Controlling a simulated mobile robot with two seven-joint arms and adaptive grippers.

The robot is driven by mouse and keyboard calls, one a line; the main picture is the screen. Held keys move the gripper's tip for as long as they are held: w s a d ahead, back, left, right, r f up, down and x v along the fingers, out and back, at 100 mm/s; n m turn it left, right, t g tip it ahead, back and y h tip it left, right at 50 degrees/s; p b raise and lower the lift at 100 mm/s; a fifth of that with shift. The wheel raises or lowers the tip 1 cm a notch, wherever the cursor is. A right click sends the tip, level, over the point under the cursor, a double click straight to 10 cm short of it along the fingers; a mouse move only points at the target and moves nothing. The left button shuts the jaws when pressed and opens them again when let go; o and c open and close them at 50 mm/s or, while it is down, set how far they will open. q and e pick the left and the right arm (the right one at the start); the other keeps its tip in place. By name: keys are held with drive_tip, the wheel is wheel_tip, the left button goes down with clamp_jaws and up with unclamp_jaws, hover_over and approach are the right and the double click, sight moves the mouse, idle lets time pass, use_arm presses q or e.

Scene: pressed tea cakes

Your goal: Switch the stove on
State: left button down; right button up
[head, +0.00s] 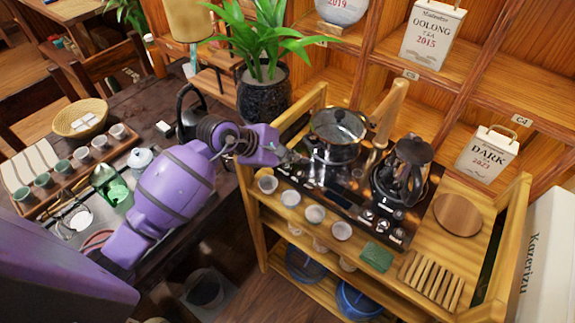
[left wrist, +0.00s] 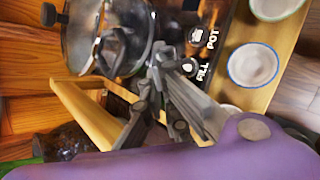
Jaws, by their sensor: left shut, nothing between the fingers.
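The stove (head: 340,200) is a black glossy unit on the wooden cart, with a glass pot (head: 337,135) on its left side and a dark glass kettle (head: 403,165) on its right. Round controls (head: 383,224) sit along its front right. My left gripper (head: 293,157) is shut and empty at the stove's left front corner, close to the pot. In the left wrist view the gripper (left wrist: 160,62) is beside buttons labelled POT (left wrist: 197,35) and FILL (left wrist: 190,67). I cannot tell whether its fingertips touch the stove. My right gripper is not in view.
Several small cups (head: 315,214) line the cart's front edge. A green block (head: 376,257), a slatted wooden rack (head: 431,280) and a round wooden board (head: 458,214) lie on the cart. A potted plant (head: 264,95) stands behind my left arm.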

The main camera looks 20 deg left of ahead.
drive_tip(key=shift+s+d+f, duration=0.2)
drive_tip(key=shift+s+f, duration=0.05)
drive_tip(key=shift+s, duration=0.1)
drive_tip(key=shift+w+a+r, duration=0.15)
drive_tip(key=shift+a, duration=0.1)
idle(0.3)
use_arm(q)
drive_tip(key=shift+f, duration=0.5)
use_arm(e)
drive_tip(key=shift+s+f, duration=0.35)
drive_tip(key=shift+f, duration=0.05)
use_arm(q)
drive_tip(key=shift+b, duration=0.3)
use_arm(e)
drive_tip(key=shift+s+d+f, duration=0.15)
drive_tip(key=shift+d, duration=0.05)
